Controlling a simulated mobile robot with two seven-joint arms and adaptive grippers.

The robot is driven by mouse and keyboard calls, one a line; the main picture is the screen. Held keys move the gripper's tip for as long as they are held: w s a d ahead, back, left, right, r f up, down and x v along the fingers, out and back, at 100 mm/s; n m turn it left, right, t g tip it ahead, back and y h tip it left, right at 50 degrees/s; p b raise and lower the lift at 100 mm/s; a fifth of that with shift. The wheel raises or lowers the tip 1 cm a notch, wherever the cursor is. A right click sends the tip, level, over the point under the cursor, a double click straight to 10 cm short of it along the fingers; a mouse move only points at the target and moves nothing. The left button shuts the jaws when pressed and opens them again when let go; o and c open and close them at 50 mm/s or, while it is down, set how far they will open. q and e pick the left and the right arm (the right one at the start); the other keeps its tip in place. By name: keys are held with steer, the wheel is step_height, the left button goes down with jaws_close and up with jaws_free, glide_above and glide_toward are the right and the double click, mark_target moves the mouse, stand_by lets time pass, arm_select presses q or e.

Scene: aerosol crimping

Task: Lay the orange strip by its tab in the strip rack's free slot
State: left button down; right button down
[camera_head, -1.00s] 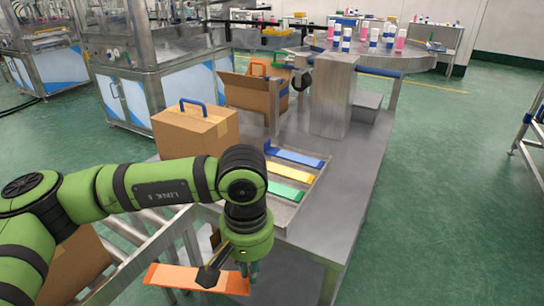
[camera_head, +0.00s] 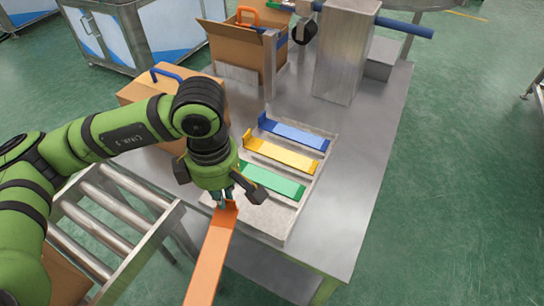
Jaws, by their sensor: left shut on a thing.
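The orange strip (camera_head: 211,262) is held at its upper end, by the tab, in my left gripper (camera_head: 227,201), which is shut on it. The strip reaches down toward the bottom of the view, beyond the table's near edge. The strip rack (camera_head: 268,220) lies on the metal table, just right of the gripper. It holds a blue strip (camera_head: 294,135), a yellow strip (camera_head: 281,156) and a green strip (camera_head: 273,181), in that order from far to near. The nearest slot, before the green strip, looks empty and is partly hidden by my gripper. My right gripper is out of view.
A closed cardboard box (camera_head: 140,88) with a blue handle stands left of the rack, partly behind my arm. An open box (camera_head: 235,50) and a metal block (camera_head: 344,55) stand behind. A roller conveyor (camera_head: 115,205) is at left. The table right of the rack is clear.

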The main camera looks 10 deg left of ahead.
arm_select(q)
steer(key=s+a+r+n+p, duration=0.45)
steer(key=a+n, duration=0.35)
steer(key=n, duration=0.6)
steer(key=shift+n, duration=0.3)
steer(key=w+f+p, duration=0.1)
steer(key=w+f, duration=0.1)
steer(key=w, duration=0.2)
steer(key=w+f+p, duration=0.1)
steer(key=w+f, duration=0.2)
steer(key=w, duration=0.1)
steer(key=w+f+p, duration=0.1)
steer(key=w+f, duration=0.1)
steer(key=w, duration=0.2)
steer(key=shift+w+d+f, duration=0.1)
steer(key=shift+d+f, duration=0.15)
steer(key=shift+d, duration=0.05)
step_height(320, 180, down, 4)
steer(key=shift+r+p, duration=0.15)
steer(key=shift+p, duration=0.6)
steer(key=shift+f, duration=0.2)
steer(key=shift+f, duration=0.1)
